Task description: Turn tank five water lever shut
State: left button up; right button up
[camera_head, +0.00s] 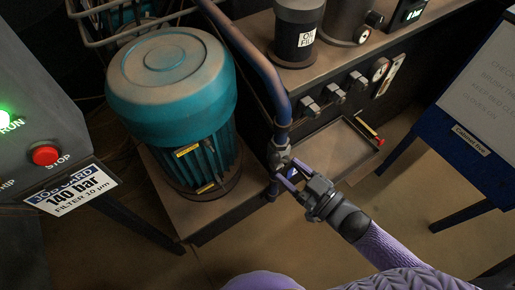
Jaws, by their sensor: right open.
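A dark blue pipe (268,75) runs down beside the teal motor and has a valve-like fitting (279,155) low on it. A small blue piece, perhaps a lever, shows at the fitting, but it is too small to tell. No label reading tank five is visible. My right gripper (291,177) is open, with its fingers close around or beside this fitting. I cannot tell whether they touch it. My left gripper is not in view.
The teal motor (172,85) stands left of the pipe. A metal tray (335,150) with a red and yellow item (368,129) lies right of it. A control box with a red stop button (45,155) is at left, and a blue-framed board (465,130) at right.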

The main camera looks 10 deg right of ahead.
aim_at(270, 155)
jog(key=b+x, duration=0.2)
jog(key=x, duration=0.4)
jog(key=shift+w+a+f, duration=0.15)
jog(key=shift+w+f, duration=0.05)
jog(key=shift+w, duration=0.15)
jog(key=shift+w+a+r, duration=0.1)
jog(key=shift+w+a, duration=0.05)
jog(key=shift+w, duration=0.05)
jog(key=shift+c, duration=0.2)
jog(key=c, duration=0.5)
grip_shut()
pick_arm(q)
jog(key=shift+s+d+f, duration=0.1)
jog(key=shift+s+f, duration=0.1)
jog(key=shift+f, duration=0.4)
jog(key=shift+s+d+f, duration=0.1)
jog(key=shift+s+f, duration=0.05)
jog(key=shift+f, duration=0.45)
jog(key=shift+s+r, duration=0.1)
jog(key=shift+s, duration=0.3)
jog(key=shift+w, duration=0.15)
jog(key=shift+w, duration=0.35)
